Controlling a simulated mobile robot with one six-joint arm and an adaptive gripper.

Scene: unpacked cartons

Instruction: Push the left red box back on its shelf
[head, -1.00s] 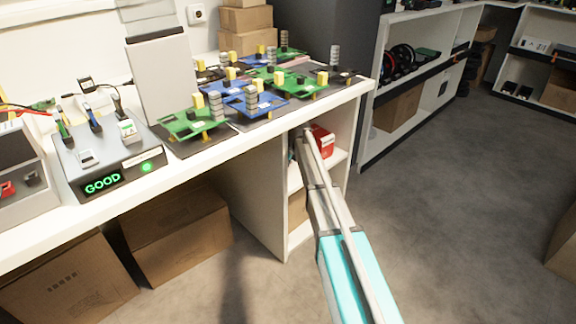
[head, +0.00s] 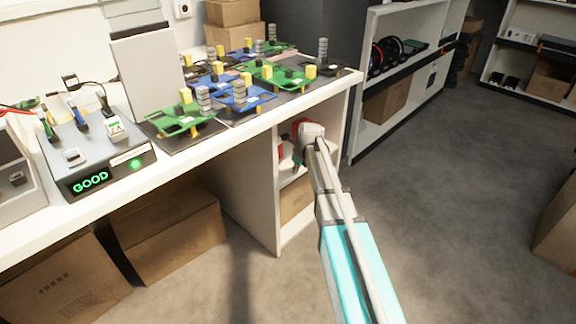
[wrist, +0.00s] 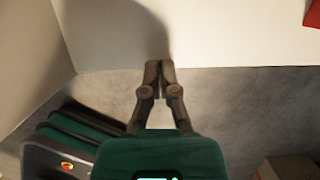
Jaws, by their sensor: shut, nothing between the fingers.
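Red shows in two places in the head view, inside the open white shelf unit under the bench end. One red patch (head: 281,151) is at the left, beside the gripper; another red patch (head: 301,124) is above it, partly hidden by my wrist. I cannot tell their full outlines. My gripper (head: 297,160) is small and dark there, at the shelf opening. In the wrist view my gripper (wrist: 159,64) is shut and empty, its tips by the edge of a white board (wrist: 230,35). A red corner (wrist: 314,14) shows at top right, apart from the fingers.
The white bench (head: 250,133) carries circuit boards and a test device (head: 98,155) reading GOOD. A cardboard box (head: 294,203) sits on the lower shelf, and other cartons (head: 175,235) stand under the bench. The grey floor (head: 430,220) at the right is clear.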

